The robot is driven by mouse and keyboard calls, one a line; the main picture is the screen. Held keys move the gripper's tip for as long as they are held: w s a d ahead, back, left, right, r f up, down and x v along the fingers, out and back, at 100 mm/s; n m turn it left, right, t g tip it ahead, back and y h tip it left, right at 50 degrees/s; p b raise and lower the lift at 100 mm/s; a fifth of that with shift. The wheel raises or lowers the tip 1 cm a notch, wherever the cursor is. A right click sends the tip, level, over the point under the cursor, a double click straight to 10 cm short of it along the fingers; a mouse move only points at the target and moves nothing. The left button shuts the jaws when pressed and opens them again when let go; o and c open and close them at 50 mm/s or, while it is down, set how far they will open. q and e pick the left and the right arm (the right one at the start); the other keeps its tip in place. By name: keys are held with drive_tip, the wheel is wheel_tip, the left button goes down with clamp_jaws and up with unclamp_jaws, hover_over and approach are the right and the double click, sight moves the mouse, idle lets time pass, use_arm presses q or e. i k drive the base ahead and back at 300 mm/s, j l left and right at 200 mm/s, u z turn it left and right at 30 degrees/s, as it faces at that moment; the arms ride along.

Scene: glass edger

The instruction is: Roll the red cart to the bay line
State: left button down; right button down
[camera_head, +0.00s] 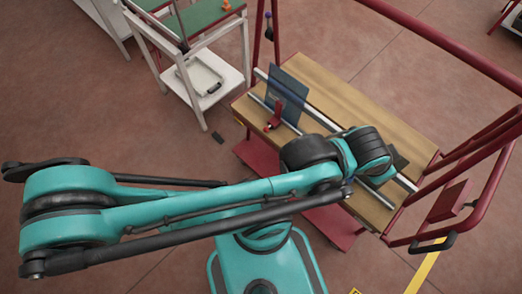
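The red cart (463,62) stands across the right half of the head view, with red tube rails and a wooden deck (345,98). Two pale metal rails run along the deck, with a dark blue glass pane (287,95) upright near its left end and a small red clamp (275,122) by the pane. A yellow floor line (424,268) shows at the lower right, beside the cart's near right corner. My teal arm crosses in front and hides part of the deck and the lower shelf. No gripper fingers can be made out.
A white stand (172,72) with a green top and a tray (203,77) on its lower shelf is left of the cart. Reddish floor is open at the left and beyond the cart.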

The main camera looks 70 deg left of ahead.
sight(332, 105)
drive_tip(key=k+l+u, duration=0.1)
drive_tip(key=u, duration=0.4)
drive_tip(key=k+u, duration=0.1)
drive_tip(key=u, duration=0.35)
drive_tip(key=k+u, duration=0.1)
drive_tip(key=u, duration=0.4)
drive_tip(key=k+u, duration=0.1)
drive_tip(key=u, duration=0.35)
